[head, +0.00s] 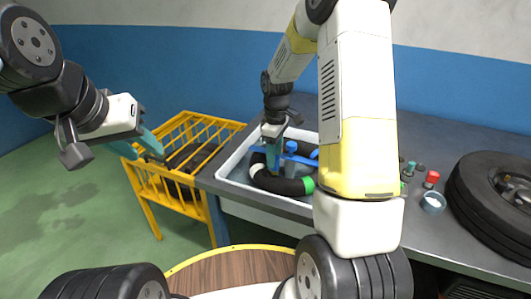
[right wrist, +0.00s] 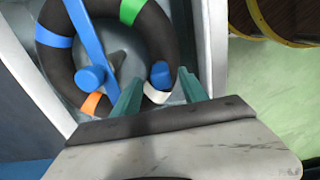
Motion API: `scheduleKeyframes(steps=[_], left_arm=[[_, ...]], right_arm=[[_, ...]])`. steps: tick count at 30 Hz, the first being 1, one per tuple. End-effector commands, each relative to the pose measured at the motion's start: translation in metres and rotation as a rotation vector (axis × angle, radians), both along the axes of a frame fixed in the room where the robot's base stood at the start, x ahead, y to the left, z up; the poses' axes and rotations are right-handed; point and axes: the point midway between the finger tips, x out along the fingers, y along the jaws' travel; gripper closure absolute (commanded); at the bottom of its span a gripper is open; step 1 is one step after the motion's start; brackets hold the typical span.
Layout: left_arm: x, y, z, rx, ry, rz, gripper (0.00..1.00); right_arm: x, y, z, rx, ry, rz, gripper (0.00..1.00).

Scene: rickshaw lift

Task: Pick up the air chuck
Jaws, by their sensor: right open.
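I cannot pick out an air chuck with certainty. A black inner tube (head: 285,185) with coloured bands lies in a white-rimmed tray (head: 228,168) on the bench. A blue bar with a round blue knob (right wrist: 90,77) crosses the tube; it also shows in the head view (head: 291,147). My right gripper (right wrist: 160,92) is open and empty over the tray, with the tube's white-banded part and a blue patch (right wrist: 161,75) beyond its fingertips. My left gripper (head: 145,150) looks open and empty, in the air near the yellow cart.
The yellow cart (head: 160,195) holding dark tyres stands left of the bench. A large tyre (head: 490,195) lies on the bench's right, near a small cup (head: 433,202) and red-topped container (head: 432,178). A round wooden top (head: 225,270) is in front.

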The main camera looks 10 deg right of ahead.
Motion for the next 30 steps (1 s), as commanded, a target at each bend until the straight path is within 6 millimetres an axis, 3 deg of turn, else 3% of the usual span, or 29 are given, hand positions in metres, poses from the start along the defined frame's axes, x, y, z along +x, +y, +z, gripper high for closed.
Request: scheduleKeyframes(steps=[6, 16, 24, 30], left_arm=[[0.000, 0.000, 0.000, 0.000, 0.000, 0.000, 0.64], [0.000, 0.000, 0.000, 0.000, 0.000, 0.000, 0.64], [0.000, 0.000, 0.000, 0.000, 0.000, 0.000, 0.64], [0.000, 0.000, 0.000, 0.000, 0.000, 0.000, 0.64]], right_arm=[[-0.003, 0.000, -0.033, -0.001, 0.003, 0.000, 0.49], [-0.003, 0.000, -0.040, 0.000, 0.000, -0.001, 0.49], [-0.003, 0.000, -0.039, 0.000, 0.000, -0.001, 1.00], [-0.003, 0.000, -0.039, 0.001, -0.001, -0.001, 1.00]])
